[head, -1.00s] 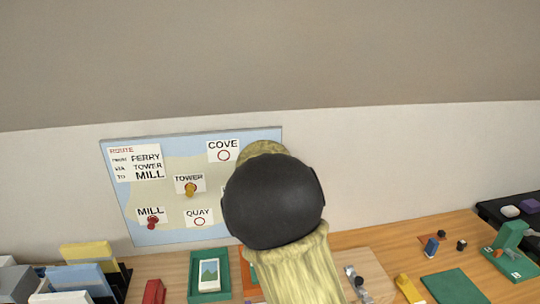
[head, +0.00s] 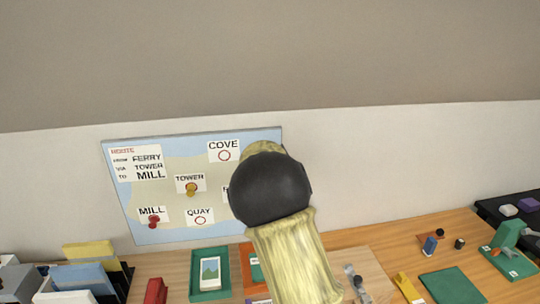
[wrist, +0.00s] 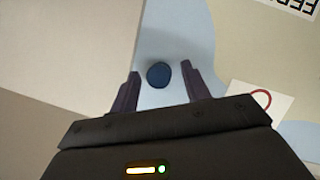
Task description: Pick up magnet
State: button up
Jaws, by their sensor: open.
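A round dark blue magnet (wrist: 158,75) shows in the wrist view on the pale blue part of the map board (head: 150,183). In the head view the magnet is hidden behind my arm. My gripper (wrist: 161,77) is open in the wrist view, with one finger on each side of the magnet. Gaps show between the magnet and both fingers, and I cannot tell how far off the board the fingertips are. A yellow magnet (head: 191,189) sits at TOWER and a red magnet (head: 153,221) sits at MILL.
A card with a red ring (wrist: 262,98) lies right of my gripper in the wrist view. Below the board, the wooden desk holds a green tray (head: 195,284), a file holder (head: 127,280) and several small items. Blank wall (head: 400,160) lies right of the board.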

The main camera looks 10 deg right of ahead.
jog(key=c, duration=0.9)
jog(key=shift+o, duration=0.2)
jog(key=r, duration=0.3)
jog(key=r+b, duration=0.1)
jog(key=r, duration=0.2)
jog(key=shift+s+r, duration=0.2)
jog(key=shift+r, duration=0.15)
jog(key=shift+s+r+b, duration=0.15)
jog(key=shift+s+b, duration=0.05)
jog(key=shift+b, duration=0.1)
jog(key=s+p, duration=0.3)
jog(key=s, duration=1.6)
jog(key=shift+s, duration=0.2)
